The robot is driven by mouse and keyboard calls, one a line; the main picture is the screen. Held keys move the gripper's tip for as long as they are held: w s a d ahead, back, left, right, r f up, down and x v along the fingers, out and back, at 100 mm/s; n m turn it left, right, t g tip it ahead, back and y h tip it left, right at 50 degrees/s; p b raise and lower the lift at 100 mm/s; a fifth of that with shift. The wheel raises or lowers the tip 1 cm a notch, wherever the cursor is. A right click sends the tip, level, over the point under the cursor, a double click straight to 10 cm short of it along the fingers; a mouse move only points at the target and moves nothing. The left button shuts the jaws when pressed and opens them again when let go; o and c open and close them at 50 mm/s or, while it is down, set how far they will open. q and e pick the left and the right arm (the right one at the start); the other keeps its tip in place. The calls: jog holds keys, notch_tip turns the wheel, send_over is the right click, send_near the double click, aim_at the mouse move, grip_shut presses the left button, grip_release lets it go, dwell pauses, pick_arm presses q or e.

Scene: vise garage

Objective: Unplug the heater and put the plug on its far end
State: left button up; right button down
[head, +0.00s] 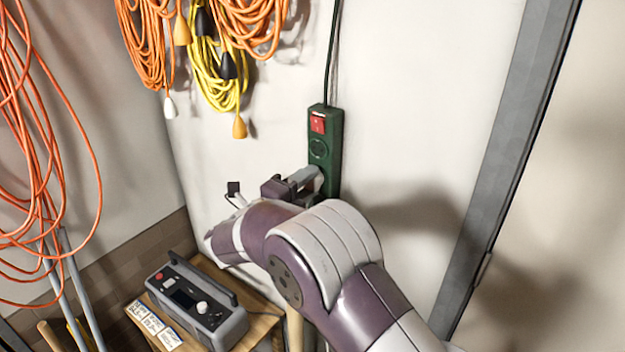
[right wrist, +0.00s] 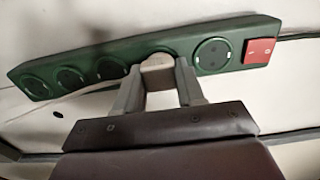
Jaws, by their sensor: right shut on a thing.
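A dark green power strip (head: 325,150) hangs upright on the wall, with a red switch (head: 318,123) at its top; it crosses the right wrist view (right wrist: 135,62). My right gripper (head: 308,180) is at its lower part, fingers toward the strip. In the right wrist view its fingers are shut on an off-white plug (right wrist: 157,72), at the second socket from the switch. I cannot tell whether the plug's pins are fully in. My arm hides the strip's lower end in the head view. My left gripper is out of view.
A grey device (head: 195,305) with a handle and knob stands on a wooden table (head: 262,322); I cannot tell if it is the heater. Orange (head: 250,25) and yellow cords (head: 208,75) hang on the wall. A grey post (head: 510,150) stands right. The socket beside the switch (right wrist: 212,55) is empty.

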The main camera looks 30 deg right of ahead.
jog(key=shift+a+f, duration=0.15)
jog(key=shift+b+v, duration=0.3)
jog(key=shift+v, duration=0.9)
jog(key=shift+b+v, duration=0.5)
jog(key=shift+v, duration=1.15)
